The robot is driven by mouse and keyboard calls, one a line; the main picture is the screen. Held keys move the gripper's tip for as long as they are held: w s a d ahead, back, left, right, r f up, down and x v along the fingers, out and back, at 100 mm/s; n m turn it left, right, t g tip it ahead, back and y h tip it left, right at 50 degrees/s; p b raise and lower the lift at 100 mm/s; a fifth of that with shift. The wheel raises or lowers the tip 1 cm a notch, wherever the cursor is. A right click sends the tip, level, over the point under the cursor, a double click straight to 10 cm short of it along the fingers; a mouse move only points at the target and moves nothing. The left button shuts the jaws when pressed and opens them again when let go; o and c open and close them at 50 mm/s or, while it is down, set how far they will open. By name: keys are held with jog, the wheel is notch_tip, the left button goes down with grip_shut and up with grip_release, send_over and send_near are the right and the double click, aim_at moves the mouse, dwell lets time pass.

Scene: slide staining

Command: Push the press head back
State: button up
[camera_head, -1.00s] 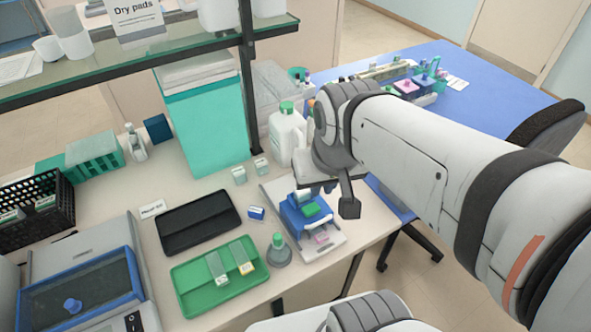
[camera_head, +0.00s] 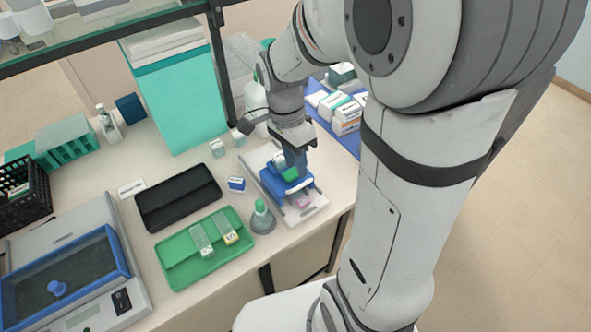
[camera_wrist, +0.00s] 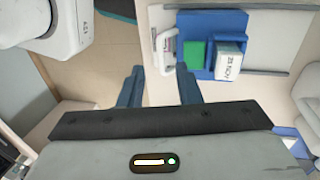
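The press is a pale base (camera_head: 310,212) at the right end of the bench. A blue press head (camera_head: 270,184) with a green patch sits on it. In the wrist view the blue press head (camera_wrist: 232,30) is at the upper right, with the green patch and a white labelled block on it. My gripper (camera_wrist: 160,85) is open, with its two dark blue fingers apart and nothing between them. In the head view my gripper (camera_head: 294,160) is close above the press and hides part of the head. I cannot tell whether it touches.
A green tray (camera_head: 180,268) with two slide-like pieces, a small flask (camera_head: 262,217) with a green cap and a small blue box (camera_head: 237,184) stand left of the press. A white bottle (camera_head: 255,98) is behind. The bench edge is close on the right.

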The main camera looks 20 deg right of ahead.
aim_at(289, 179)
jog(key=x, duration=0.5)
jog(key=shift+f, duration=0.1)
grip_shut()
jog(key=shift+w, duration=0.1)
dwell(0.4)
